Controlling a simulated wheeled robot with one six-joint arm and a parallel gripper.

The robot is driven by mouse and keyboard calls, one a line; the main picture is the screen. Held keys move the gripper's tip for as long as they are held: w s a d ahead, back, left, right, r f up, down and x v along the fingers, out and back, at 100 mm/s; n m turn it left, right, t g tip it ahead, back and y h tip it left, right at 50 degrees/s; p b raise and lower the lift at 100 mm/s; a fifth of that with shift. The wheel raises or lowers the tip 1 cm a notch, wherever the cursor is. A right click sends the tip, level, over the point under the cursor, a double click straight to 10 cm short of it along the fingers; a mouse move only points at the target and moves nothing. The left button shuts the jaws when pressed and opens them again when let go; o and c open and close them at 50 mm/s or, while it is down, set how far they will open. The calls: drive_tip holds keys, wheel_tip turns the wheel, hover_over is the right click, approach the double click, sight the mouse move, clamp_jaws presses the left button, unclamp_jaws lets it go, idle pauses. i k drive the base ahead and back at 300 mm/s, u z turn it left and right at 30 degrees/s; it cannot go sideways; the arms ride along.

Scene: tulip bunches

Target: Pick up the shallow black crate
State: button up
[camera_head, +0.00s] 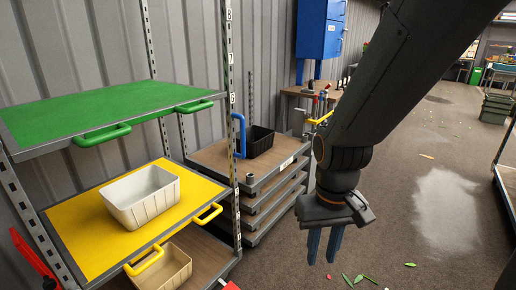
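A shallow black crate (260,143) sits on the wooden top of a grey cart (215,157), behind the shelf rack's front post. An upright blue handle on the cart partly overlaps the crate's left end. The crate's inside is dark and I cannot tell whether it holds anything. My gripper (325,246) hangs to the right of the cart and nearer to me, pointing down over the floor. Its two blue fingers are apart with a gap between them, and nothing is held. It is well apart from the crate.
A rack at left has a green shelf (95,110) and a yellow shelf (88,232) with a pale crate (142,205). A tan crate (165,270) sits below. A workbench with tools stands behind the cart. The floor (420,215) at right is mostly clear, with scattered green leaves.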

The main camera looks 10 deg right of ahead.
sight(253, 142)
drive_tip(key=z, duration=0.65)
drive_tip(key=i, duration=1.05)
drive_tip(key=z, duration=0.55)
drive_tip(key=i, duration=1.3)
drive_tip(key=u, duration=0.85)
drive_tip(key=i, duration=0.75)
drive_tip(key=u, duration=1.2)
drive_tip(key=i, duration=0.35)
drive_tip(key=u, duration=0.3)
